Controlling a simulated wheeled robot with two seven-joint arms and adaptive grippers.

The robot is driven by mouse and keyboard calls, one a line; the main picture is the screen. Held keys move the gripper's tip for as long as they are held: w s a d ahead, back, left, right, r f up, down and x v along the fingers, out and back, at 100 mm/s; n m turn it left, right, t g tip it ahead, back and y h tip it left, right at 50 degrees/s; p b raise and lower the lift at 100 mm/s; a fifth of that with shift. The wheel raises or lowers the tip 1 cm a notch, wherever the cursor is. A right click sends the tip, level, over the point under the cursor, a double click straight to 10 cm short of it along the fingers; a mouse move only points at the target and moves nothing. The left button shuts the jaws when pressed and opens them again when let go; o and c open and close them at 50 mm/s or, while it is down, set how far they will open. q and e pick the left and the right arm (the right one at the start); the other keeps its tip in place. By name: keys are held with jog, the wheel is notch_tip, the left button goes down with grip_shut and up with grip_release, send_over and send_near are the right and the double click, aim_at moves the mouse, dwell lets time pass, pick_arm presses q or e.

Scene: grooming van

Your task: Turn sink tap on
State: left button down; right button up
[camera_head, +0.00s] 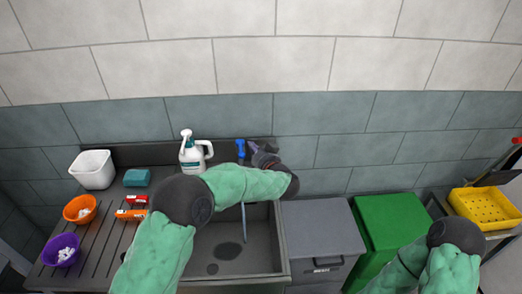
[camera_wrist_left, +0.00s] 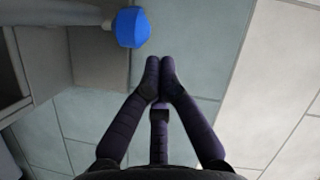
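The sink (camera_head: 228,262) is a dark basin at the lower middle of the head view. The tap's blue handle (camera_head: 240,148) stands behind it, and in the left wrist view the blue knob (camera_wrist_left: 132,28) is at the upper left on a grey stem. My left gripper (camera_head: 252,147) is just right of the handle in the head view. Its fingertips (camera_wrist_left: 160,77) meet with nothing between them, apart from the knob. My left arm hides the tap's spout. A thin pale-blue vertical streak (camera_head: 243,222) shows over the basin and looks like running water. My right gripper is out of view.
A white spray jug (camera_head: 190,157) stands left of the tap. A white tub (camera_head: 92,170), a teal block, an orange bowl (camera_head: 79,209) and a purple bowl (camera_head: 60,250) sit on the drainboard. Grey and green bins (camera_head: 392,222) and a yellow crate (camera_head: 486,207) are right. A tiled wall is close behind.

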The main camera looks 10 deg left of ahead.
aim_at(240, 153)
pick_arm(q)
jog(key=shift+s+a+f, duration=0.25)
jog(key=shift+a+f, duration=0.1)
jog(key=shift+a, duration=0.15)
jog(key=a+m+t+h+p, duration=0.1)
jog(key=s+a+m+h+p, duration=0.1)
jog(key=h, duration=0.1)
jog(key=shift+s+a+r+t, duration=0.1)
jog(key=shift+s+r+t, duration=0.05)
jog(key=shift+t, duration=0.25)
jog(key=shift+s+a+m+p, duration=0.15)
jog(key=shift+a+m+p, duration=0.25)
jog(key=shift+p, duration=0.45)
